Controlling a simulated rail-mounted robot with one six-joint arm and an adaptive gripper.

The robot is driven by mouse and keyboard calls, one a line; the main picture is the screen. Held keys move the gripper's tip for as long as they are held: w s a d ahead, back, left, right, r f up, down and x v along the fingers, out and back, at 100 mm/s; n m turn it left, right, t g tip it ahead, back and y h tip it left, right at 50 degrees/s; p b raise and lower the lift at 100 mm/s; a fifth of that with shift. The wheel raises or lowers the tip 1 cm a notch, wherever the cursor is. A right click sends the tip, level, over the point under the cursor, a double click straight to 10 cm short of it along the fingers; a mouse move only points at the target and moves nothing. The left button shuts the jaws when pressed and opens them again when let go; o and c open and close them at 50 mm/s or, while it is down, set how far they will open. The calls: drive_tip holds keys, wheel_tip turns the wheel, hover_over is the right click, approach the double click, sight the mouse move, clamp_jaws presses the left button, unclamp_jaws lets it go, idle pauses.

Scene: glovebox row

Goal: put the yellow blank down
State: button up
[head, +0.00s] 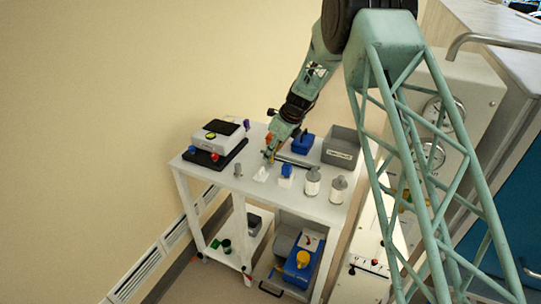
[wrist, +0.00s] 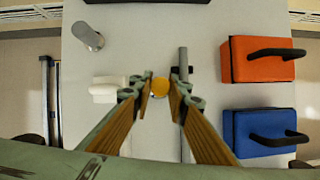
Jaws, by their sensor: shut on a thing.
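The yellow blank (wrist: 159,87) shows as a small round end between the fingertips of my gripper (wrist: 160,80) in the wrist view. The gripper is shut on it, one finger on each side. In the head view my gripper (head: 269,157) is over the middle of the white table (head: 215,177). The blank cannot be made out clearly there, and I cannot tell whether it touches the table.
A grey bar (wrist: 183,70) lies right of the blank, a white block (wrist: 108,88) left. Orange (wrist: 262,58) and blue (wrist: 262,132) handled boxes stand farther right. Two bottles (head: 312,182), a grey bin (head: 341,147) and a device (head: 217,138) share the tabletop.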

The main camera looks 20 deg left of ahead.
drive_tip(key=shift+f, duration=0.65)
drive_tip(key=o, duration=0.6)
drive_tip(key=shift+r, duration=0.15)
drive_tip(key=shift+d+r, duration=0.1)
drive_tip(key=shift+r, duration=0.65)
drive_tip(key=v, duration=1.1)
drive_tip(key=shift+p, duration=0.3)
drive_tip(key=shift+s+d+r, duration=0.1)
drive_tip(key=shift+d+r, duration=0.1)
